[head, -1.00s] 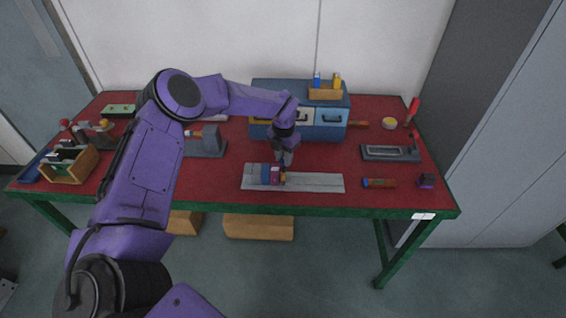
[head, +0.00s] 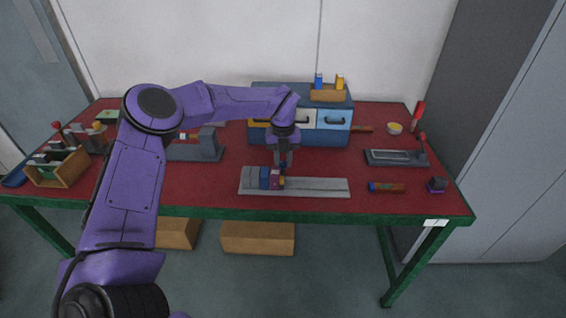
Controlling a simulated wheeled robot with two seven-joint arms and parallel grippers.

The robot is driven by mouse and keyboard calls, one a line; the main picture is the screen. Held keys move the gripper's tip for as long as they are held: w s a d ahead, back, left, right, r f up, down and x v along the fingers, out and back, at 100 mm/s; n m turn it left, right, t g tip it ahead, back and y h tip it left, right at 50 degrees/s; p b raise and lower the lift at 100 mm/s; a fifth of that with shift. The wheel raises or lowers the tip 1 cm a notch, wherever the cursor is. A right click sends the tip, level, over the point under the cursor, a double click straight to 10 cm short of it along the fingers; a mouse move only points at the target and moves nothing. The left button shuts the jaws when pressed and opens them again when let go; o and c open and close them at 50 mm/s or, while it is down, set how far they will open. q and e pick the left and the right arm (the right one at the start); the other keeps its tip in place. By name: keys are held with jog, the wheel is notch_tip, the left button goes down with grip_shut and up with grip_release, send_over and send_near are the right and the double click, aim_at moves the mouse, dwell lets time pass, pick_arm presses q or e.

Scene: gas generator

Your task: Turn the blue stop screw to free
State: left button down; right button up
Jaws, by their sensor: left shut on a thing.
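A row of small coloured blocks, blue, pink and orange, sits on the left half of a flat grey rail (head: 320,187) at the table's front. A blue block (head: 265,179) stands in this row. I cannot make out a separate blue stop screw at this size. My left gripper (head: 283,169) points down at the right end of the row, its fingertips at the blocks. It is shut on a small part there, which the fingers hide. My right gripper is not in view.
The rail lies on a red table (head: 225,183) with a green edge. Behind my gripper stands a blue drawer cabinet (head: 333,136). A grey machine (head: 207,146) stands left, a wooden box (head: 75,170) far left.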

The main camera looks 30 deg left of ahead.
aim_at(283, 162)
pick_arm(q)
jog(key=shift+w+a, duration=0.1)
jog(key=shift+a, duration=0.05)
dwell(0.3)
jog(key=c, duration=1.2)
grip_release()
jog(key=o, duration=0.3)
jog(key=shift+w+f, duration=0.1)
jog(key=shift+f, duration=0.05)
notch_tip(283, 162, up, 10)
jog(key=shift+r+b, duration=0.25)
jog(key=shift+b, duration=0.4)
